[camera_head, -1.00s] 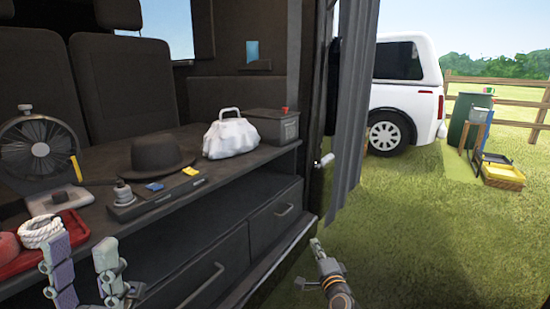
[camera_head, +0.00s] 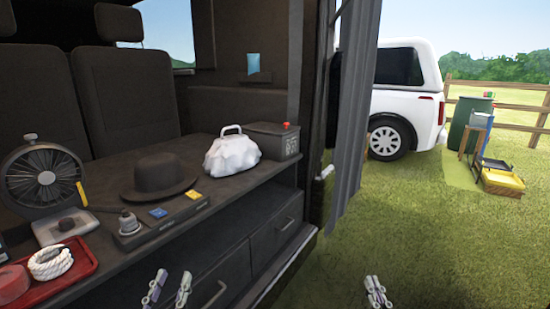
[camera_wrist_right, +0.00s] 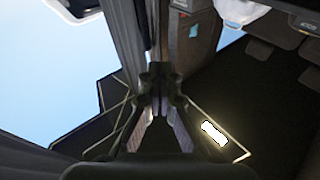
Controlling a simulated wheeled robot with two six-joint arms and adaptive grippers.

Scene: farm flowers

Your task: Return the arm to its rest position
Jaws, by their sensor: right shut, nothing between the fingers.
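My left gripper (camera_head: 168,289) is low in the head view, in front of the drawers. Its two fingers stand apart with nothing between them. My right gripper (camera_head: 376,293) is at the bottom edge, right of the left one, over the grass. Its fingers are together and hold nothing. In the right wrist view the fingers (camera_wrist_right: 158,108) reach away from the camera. Most of both arms lies outside the head view.
A grey curtain (camera_head: 350,120) hangs at the opening. Open grass (camera_head: 440,235) lies to the right.

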